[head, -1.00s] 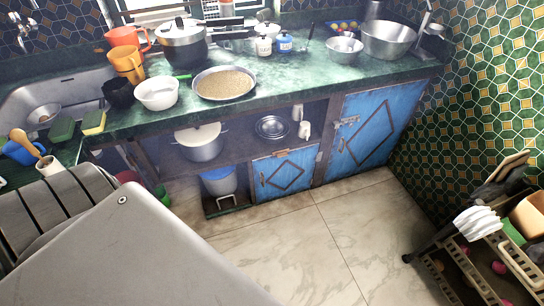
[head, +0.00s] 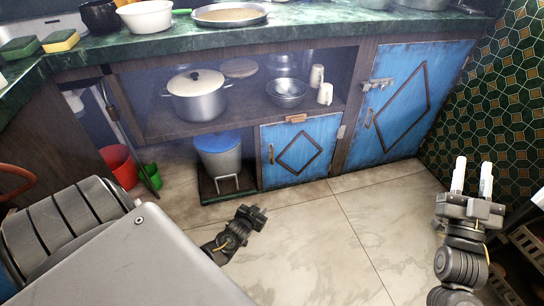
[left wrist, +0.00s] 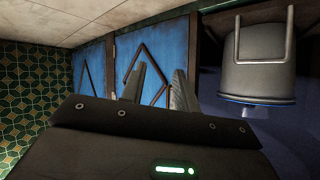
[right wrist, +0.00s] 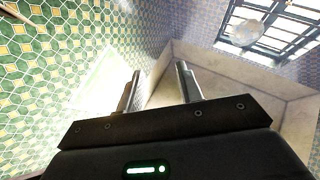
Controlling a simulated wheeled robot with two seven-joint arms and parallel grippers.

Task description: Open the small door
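The small blue door (head: 298,165) with a dark diamond frame is shut in the lower middle of the counter. Its thin vertical handle (head: 271,153) is on its left side, and a small wooden piece (head: 296,118) is at its top edge. My left gripper (head: 258,214) is low over the floor in front of the door, apart from it. In the left wrist view its fingers (left wrist: 160,75) are spread and empty, with the small door (left wrist: 165,40) beyond them. My right gripper (head: 473,172) is at the right, open and empty, before the large door; its fingers also show apart (right wrist: 160,80).
A larger blue door (head: 405,100) with a metal latch is shut to the right. A lidded grey bucket (head: 220,158) stands left of the small door. A pot (head: 197,100) and bowl (head: 287,93) sit on the shelf above. The tiled floor (head: 320,235) in front is clear.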

